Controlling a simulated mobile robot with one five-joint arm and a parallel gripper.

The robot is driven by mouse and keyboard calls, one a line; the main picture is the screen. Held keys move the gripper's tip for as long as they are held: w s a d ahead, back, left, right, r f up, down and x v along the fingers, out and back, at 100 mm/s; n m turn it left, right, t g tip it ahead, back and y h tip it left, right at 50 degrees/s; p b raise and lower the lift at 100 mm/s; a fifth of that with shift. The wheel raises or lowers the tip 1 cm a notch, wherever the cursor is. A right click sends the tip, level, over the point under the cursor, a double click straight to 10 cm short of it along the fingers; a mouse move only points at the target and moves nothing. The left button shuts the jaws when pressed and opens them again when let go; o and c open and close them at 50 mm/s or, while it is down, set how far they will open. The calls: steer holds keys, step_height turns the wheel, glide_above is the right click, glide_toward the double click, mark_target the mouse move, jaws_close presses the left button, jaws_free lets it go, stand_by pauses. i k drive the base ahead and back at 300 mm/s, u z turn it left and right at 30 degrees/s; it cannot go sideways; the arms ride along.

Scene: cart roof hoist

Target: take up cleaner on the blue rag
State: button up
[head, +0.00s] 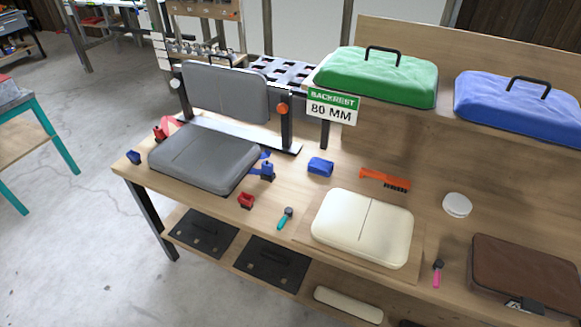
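A small folded blue piece (320,167), which looks like the blue rag, lies on the wooden bench top near its middle, right of the grey seat cushion. A round white tin with a flat lid (457,205) stands on the bench at the right, apart from the blue piece. It could be the cleaner, but no label is readable. My gripper is not in view.
An orange brush (385,180) lies between the blue piece and the tin. A cream cushion (362,228) sits in front on a board. Grey cushions (203,157), a brown case (525,275), a teal-handled tool (285,218) and a pink-handled tool (437,272) occupy the bench.

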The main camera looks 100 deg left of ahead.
mark_target(320, 166)
steer(key=u, duration=3.1)
